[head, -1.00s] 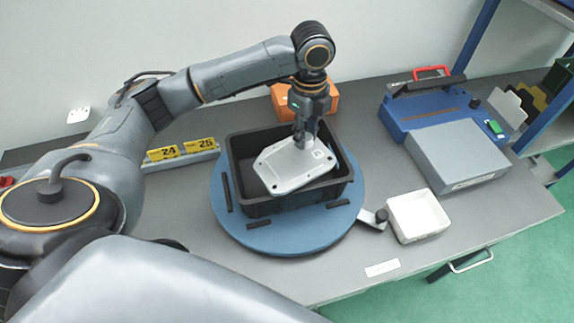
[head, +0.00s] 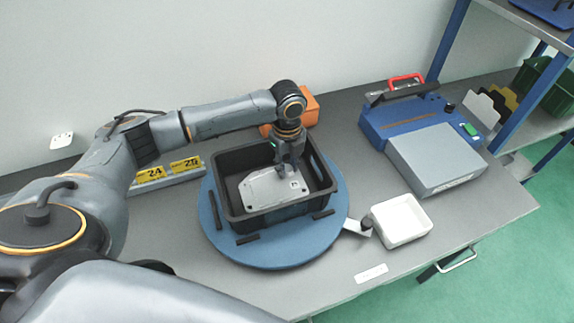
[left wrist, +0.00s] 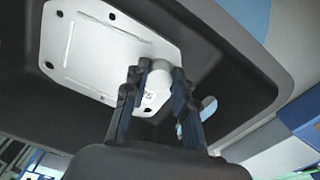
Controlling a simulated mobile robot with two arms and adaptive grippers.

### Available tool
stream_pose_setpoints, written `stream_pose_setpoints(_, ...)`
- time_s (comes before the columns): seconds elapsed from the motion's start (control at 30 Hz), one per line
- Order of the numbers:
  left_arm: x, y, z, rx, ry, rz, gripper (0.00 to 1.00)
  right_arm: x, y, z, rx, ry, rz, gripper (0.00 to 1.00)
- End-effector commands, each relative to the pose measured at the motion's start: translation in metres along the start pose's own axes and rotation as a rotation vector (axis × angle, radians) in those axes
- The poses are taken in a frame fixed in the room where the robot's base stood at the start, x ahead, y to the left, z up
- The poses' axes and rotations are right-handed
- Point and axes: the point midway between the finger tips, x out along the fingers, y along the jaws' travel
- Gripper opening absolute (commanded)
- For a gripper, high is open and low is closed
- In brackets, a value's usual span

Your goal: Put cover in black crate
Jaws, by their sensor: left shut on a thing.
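The cover is a light grey cast plate (head: 268,190) with small dark holes near its corners. It is inside the black crate (head: 285,216), below the rim; whether it touches the crate floor I cannot tell. My left gripper (head: 288,169) reaches down into the crate from above and is shut on the cover. In the left wrist view the fingers (left wrist: 158,95) close on a round boss of the cover (left wrist: 95,50), with the crate's dark wall (left wrist: 235,75) around it. My right gripper is not in view.
The crate stands on a round blue turntable (head: 275,252). A white tray (head: 402,220) is to its right, and a blue and grey machine (head: 425,140) is at the back right. An orange bin (head: 305,108) is behind the crate. Yellow number tags (head: 168,170) stand at left.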

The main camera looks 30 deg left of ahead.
Motion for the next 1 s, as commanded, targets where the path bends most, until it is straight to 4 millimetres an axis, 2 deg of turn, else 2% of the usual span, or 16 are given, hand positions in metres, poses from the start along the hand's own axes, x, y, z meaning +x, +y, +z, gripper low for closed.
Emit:
stream_pose_setpoints(0.1, 0.008, 0.000, 0.000, 0.001, 0.000, -0.001, 0.00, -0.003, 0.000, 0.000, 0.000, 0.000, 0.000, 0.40)
stream_pose_setpoints(0.4, 0.010, -0.001, 0.000, 0.001, 0.000, -0.002, 0.00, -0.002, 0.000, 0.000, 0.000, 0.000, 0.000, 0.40)
stream_pose_setpoints(0.43, 0.011, 0.000, 0.000, 0.001, 0.000, -0.001, 0.31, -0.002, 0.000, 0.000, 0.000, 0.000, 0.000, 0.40)
stream_pose_setpoints(0.53, 0.010, 0.000, 0.000, 0.001, 0.000, -0.001, 0.49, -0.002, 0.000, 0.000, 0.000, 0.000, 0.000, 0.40)
stream_pose_setpoints(0.87, 0.008, 0.000, 0.000, 0.001, -0.001, -0.002, 0.49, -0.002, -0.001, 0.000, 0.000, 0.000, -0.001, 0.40)
stream_pose_setpoints(1.0, -0.005, -0.001, 0.001, 0.000, -0.001, -0.006, 0.49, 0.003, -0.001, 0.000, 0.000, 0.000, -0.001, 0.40)
